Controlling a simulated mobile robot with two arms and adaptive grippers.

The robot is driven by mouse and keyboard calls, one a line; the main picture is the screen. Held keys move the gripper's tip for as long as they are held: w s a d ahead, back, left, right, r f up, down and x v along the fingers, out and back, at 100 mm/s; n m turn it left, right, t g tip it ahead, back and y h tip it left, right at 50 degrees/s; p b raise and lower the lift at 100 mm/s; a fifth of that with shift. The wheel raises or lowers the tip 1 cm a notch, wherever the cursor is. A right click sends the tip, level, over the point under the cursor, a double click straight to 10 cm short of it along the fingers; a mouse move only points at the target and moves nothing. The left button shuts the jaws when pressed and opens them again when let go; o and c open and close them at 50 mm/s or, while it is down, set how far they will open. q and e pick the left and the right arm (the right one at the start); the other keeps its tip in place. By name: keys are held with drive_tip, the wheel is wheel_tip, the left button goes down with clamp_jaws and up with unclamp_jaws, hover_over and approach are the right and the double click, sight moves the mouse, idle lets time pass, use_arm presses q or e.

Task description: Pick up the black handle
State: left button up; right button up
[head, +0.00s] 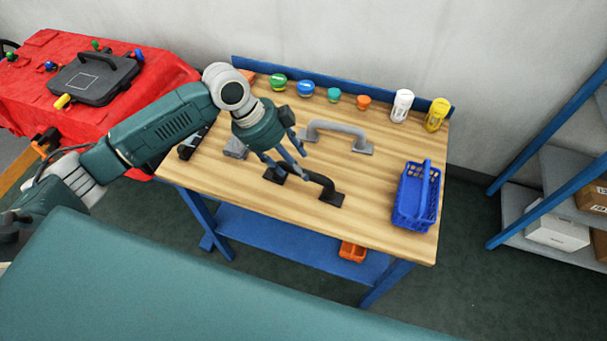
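The black handle (318,182) lies on the wooden workbench (375,217), near its front middle, with a flat foot at each end. My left gripper (293,168) is over the left part of the handle, fingers pointing down and apart. It hides some of the handle's left side. I cannot tell whether the fingers touch the handle. A similar grey handle (338,130) lies behind it on the bench. My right gripper is not in view.
A blue basket (415,197) stands at the bench's right end. Along the back are a green-lidded jar (278,82), a white bottle (401,105), a yellow bottle (437,114) and other small items. A grey object (235,148) lies left. A red machine (35,85) stands far left.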

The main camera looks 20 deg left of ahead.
use_arm(q)
drive_tip(key=p+x, duration=0.2)
drive_tip(key=x, duration=0.3)
drive_tip(key=shift+f+p, duration=0.3)
drive_tip(key=shift+f, duration=0.05)
drive_tip(key=shift+d+f, duration=0.1)
drive_tip(key=shift+f, duration=0.05)
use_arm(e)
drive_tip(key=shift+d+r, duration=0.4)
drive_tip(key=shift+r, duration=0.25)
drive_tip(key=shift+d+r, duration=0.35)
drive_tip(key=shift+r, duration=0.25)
use_arm(q)
drive_tip(key=shift+f, duration=0.25)
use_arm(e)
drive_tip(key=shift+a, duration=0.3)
use_arm(q)
clamp_jaws()
